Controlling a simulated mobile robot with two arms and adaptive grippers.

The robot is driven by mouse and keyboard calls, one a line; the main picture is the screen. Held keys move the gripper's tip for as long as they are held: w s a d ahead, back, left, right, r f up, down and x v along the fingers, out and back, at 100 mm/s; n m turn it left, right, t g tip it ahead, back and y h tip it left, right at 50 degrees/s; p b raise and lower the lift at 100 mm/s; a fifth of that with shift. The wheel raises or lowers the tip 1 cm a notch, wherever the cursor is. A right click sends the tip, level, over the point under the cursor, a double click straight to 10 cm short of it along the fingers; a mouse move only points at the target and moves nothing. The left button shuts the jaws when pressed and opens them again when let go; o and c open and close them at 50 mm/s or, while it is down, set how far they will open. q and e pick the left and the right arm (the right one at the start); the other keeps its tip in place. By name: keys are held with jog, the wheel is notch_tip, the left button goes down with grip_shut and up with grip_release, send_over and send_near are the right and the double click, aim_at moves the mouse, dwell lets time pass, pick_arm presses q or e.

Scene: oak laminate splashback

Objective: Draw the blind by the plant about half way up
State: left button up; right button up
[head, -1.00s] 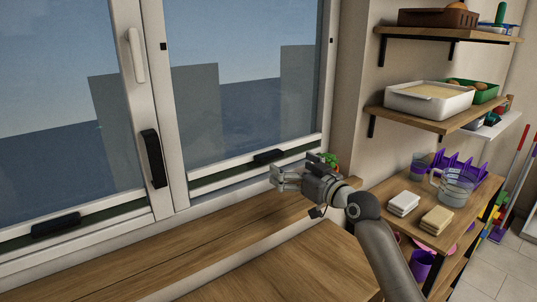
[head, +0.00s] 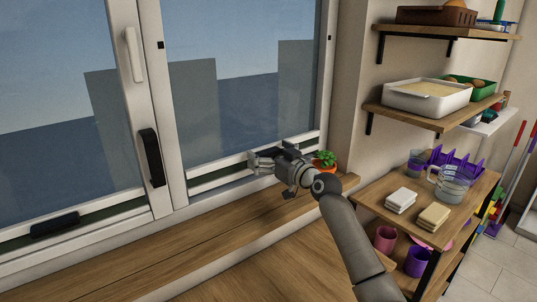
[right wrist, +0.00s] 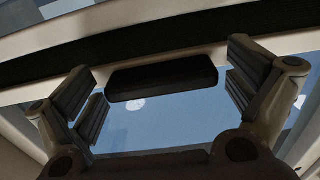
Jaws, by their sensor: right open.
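The blind by the plant is folded low at the foot of the right window, a dark green strip under a white rail (head: 215,176). Its black handle (right wrist: 162,77) shows in the right wrist view between my open fingers, apart from them as far as I can tell. In the head view my gripper hides the handle. My right gripper (head: 256,162) is open at the rail, left of the potted plant (head: 326,161). My left gripper is not in view.
The left window has a similar low blind with a black handle (head: 54,223). A black window latch (head: 151,157) stands on the middle frame.

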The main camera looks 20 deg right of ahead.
jog(key=c, duration=1.4)
notch_tip(320, 180, up, 31)
jog(key=p, duration=1.7)
jog(key=shift+r, duration=0.2)
jog(key=o, duration=1.3)
jog(key=shift+o, duration=0.5)
jog(key=shift+f, duration=0.1)
